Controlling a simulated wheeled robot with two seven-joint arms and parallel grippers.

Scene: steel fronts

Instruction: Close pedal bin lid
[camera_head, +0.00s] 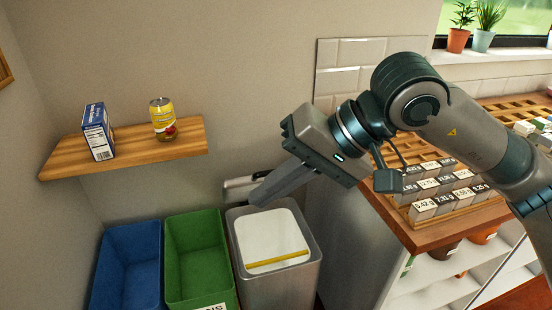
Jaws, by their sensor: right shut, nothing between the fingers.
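The pedal bin (306,268) is a grey metal box with a white inside, standing on the floor at the bottom middle. Its top is open. A grey piece that looks like its raised lid (236,187) shows behind the rim, partly hidden by my gripper. My right gripper (262,194) comes in from the right with its fingers shut and empty. In the picture its fingertips overlap the lid and the bin's back rim; I cannot tell whether they touch. My left gripper is not in view.
A green bin (198,235) and a blue bin (127,262) stand left of the pedal bin. A wooden shelf (130,158) above holds a blue box (97,132) and a yellow can (163,118). A wooden-topped counter (440,236) with small labelled blocks stands at right.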

